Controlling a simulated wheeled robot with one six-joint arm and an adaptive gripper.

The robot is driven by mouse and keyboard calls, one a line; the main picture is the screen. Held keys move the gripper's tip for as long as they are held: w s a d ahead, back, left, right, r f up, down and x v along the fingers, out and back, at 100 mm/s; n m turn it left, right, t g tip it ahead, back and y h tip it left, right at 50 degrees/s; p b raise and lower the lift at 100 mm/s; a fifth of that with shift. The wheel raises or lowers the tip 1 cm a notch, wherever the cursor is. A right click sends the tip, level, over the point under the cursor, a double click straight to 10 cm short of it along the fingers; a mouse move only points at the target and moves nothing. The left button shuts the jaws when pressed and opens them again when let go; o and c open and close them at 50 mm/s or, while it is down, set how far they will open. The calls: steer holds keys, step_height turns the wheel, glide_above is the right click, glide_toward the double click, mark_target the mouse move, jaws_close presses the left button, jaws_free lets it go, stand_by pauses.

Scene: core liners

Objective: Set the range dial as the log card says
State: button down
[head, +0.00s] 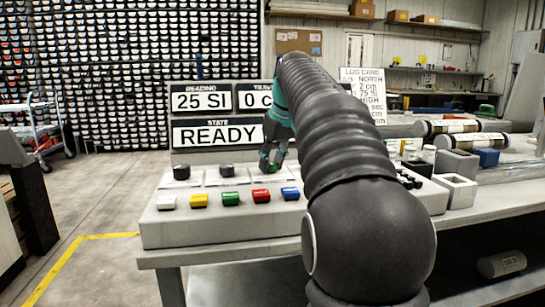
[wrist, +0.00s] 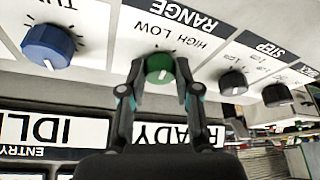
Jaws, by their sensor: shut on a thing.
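The range dial is a green knob (wrist: 159,66) on the sloped panel, under the label RANGE with the words HIGH and LOW, in the wrist view. My gripper (wrist: 160,74) is shut on it, one finger on each side. A pale mark shows on the knob, but its setting is hard to tell. In the head view my gripper (head: 272,158) is down at the console (head: 215,232), and the arm hides much of the panel. The log card (head: 378,95) stands behind, partly covered by the arm; it shows NORTH, 2 cm, 75 SI and HIGH.
A blue knob (wrist: 47,45) and black knobs (wrist: 233,82) flank the dial. Coloured buttons (head: 231,198) line the console's front. Displays behind read 25 SI and READY (head: 216,134). Core tubes (head: 468,143) and small blocks occupy the bench to the right.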

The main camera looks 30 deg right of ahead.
steer(key=m+h+p, duration=0.1)
steer(key=m, duration=0.1)
steer(key=m+p, duration=0.1)
steer(key=m, duration=0.1)
steer(key=shift+a+r+h, duration=0.15)
steer(key=shift+a+h, duration=0.05)
steer(key=shift+h, duration=0.2)
steer(key=shift+m+g+h+p, duration=0.4)
steer(key=shift+m+p, duration=0.6)
steer(key=shift+m, duration=0.8)
steer(key=c, duration=0.8)
jaws_free()
steer(key=v, duration=1.1)
steer(key=shift+s+a+r, duration=0.1)
steer(key=shift+a+r, duration=0.2)
